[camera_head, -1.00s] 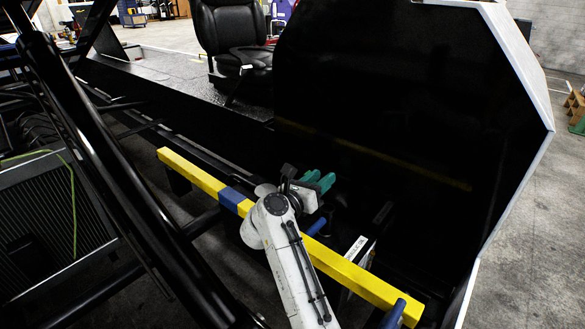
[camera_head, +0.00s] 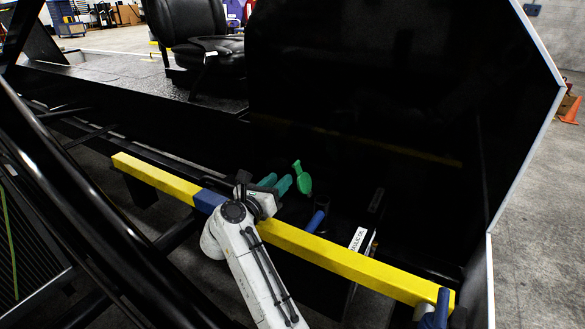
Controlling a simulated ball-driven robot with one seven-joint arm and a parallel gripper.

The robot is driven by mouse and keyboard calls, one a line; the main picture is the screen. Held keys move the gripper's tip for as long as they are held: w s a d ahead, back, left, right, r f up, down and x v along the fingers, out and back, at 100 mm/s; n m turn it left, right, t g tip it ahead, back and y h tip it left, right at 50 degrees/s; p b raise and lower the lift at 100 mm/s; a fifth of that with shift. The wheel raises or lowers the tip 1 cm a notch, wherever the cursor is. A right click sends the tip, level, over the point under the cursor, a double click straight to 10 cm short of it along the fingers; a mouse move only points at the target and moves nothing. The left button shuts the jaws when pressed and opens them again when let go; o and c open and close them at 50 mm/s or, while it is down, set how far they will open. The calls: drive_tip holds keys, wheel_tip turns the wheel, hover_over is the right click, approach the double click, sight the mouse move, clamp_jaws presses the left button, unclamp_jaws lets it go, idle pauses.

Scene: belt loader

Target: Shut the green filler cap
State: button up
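The green filler cap (camera_head: 304,180) shows as a bright green round piece with a narrow tab at its top, standing raised against the black machine body. Its filler neck is too dark to make out. My gripper (camera_head: 279,183) has two teal fingers with a small gap between them and nothing visible in it. It is just left of the cap, with its fingertips close to it in the picture. I cannot tell whether they touch.
A blue handle (camera_head: 315,221) and a white-labelled box (camera_head: 357,240) lie right of the cap. A large black panel (camera_head: 370,90) rises behind. A black seat (camera_head: 195,38) is at the back.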

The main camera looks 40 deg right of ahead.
sight(297, 163)
drive_tip(key=b+x, duration=0.2)
drive_tip(key=x, duration=0.8)
drive_tip(key=shift+d, duration=0.25)
drive_tip(key=shift+c, duration=0.2)
clamp_jaws()
